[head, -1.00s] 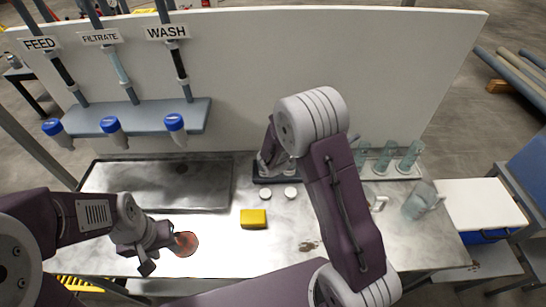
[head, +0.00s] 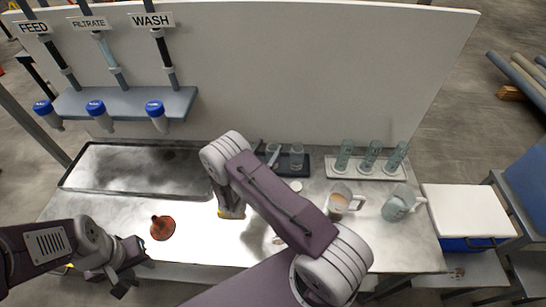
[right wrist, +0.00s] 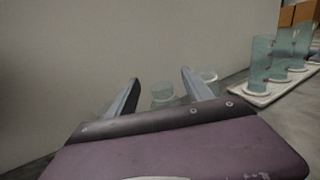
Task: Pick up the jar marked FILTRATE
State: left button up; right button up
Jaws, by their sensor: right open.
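Clear jars stand on a dark tray (head: 318,168) at the back middle; I see a left jar (head: 272,153) and a right jar (head: 297,157). No writing on them is readable, so I cannot tell which is marked FILTRATE. A FILTRATE sign (head: 90,23) hangs over the middle pipe on the wall. My right gripper (right wrist: 160,77) is open and empty, with a clear jar (right wrist: 162,93) seen beyond and between its fingers. My right arm mostly hides that gripper in the head view. My left gripper (head: 130,272) is open and empty at the front left.
A red-brown round object (head: 162,228) lies near my left gripper. A yellow block (head: 229,212) is partly hidden by my right arm. Two handled jugs, one amber-bottomed (head: 341,203) and one bluish (head: 402,205), stand right. Glass cylinders stand on a white tray (head: 365,174) behind.

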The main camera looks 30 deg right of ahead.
aim_at(270, 148)
jog(key=w+d+f, duration=0.1)
jog(key=w+f, duration=0.1)
jog(key=shift+d+f+p, duration=0.3)
jog(key=shift+d, duration=0.05)
jog(key=p+x, duration=0.1)
jog(key=x, duration=0.4)
jog(key=shift+s+d, duration=0.1)
jog(key=shift+s, duration=0.05)
jog(key=shift+r, duration=0.1)
jog(key=c, duration=0.7)
grip_shut()
